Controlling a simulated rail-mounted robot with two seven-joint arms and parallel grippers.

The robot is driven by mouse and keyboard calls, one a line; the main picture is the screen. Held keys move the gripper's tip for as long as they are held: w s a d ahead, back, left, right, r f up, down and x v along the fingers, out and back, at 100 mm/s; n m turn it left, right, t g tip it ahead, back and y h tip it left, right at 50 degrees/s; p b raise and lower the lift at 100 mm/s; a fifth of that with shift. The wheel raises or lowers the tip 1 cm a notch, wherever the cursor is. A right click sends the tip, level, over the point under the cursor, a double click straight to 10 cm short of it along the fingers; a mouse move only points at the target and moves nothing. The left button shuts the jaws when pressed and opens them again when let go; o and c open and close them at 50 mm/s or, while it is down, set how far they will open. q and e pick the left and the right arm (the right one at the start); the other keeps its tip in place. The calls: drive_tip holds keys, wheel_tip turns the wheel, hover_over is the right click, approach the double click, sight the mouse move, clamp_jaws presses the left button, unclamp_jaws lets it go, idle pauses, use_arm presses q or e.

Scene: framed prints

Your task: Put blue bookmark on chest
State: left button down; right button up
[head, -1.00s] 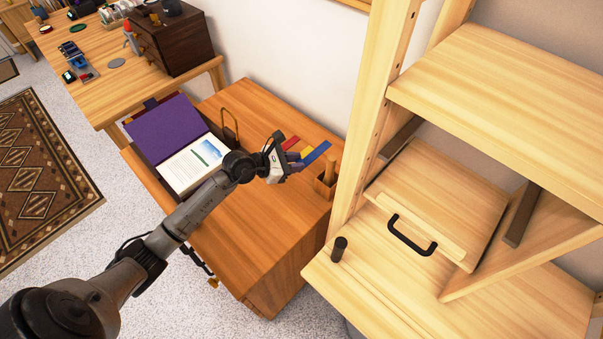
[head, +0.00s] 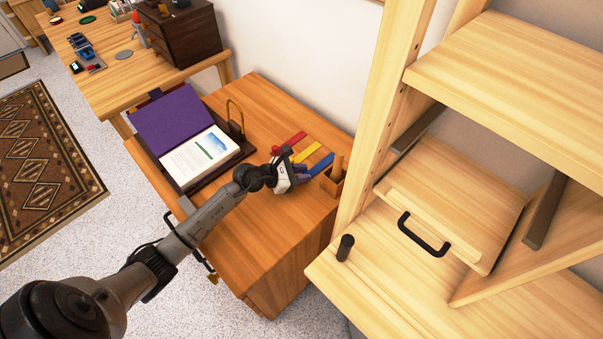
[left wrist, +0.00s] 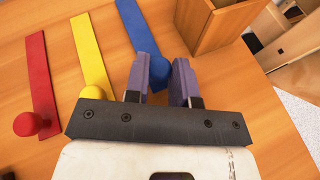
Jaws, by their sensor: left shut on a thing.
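The blue bookmark (head: 321,164) is a flat strip with a round blue knob at its near end. It lies on the orange-brown wooden cabinet top, right of the yellow bookmark (head: 307,152) and red bookmark (head: 292,142). My left gripper (head: 300,173) is low over the cabinet, shut on the blue bookmark's knob; its purple fingers hide part of the knob. In the left wrist view the blue strip (left wrist: 133,25) runs away from the fingers. A dark brown small chest of drawers (head: 180,35) stands on the far table. My right gripper is not in view.
An open purple-covered book (head: 175,120) lies left on the cabinet (head: 250,225), beside a brass hoop stand (head: 235,115). A wooden holder (head: 332,180) stands close right of the blue bookmark. A pale shelf unit (head: 400,110) rises at right. The far table (head: 110,90) holds several small objects.

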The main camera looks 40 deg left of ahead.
use_arm(q)
drive_tip(key=shift+f, duration=0.1)
drive_tip(key=shift+f, duration=0.15)
drive_tip(key=c, duration=1)
unclamp_jaws()
drive_tip(key=shift+o, duration=0.2)
drive_tip(key=shift+r, duration=0.35)
drive_tip(key=p+v, duration=0.2)
drive_tip(key=v, duration=0.8)
drive_tip(key=shift+s+a+p, duration=0.1)
drive_tip(key=shift+s+p, duration=0.15)
drive_tip(key=shift+p, duration=0.15)
drive_tip(key=shift+v, duration=0.75)
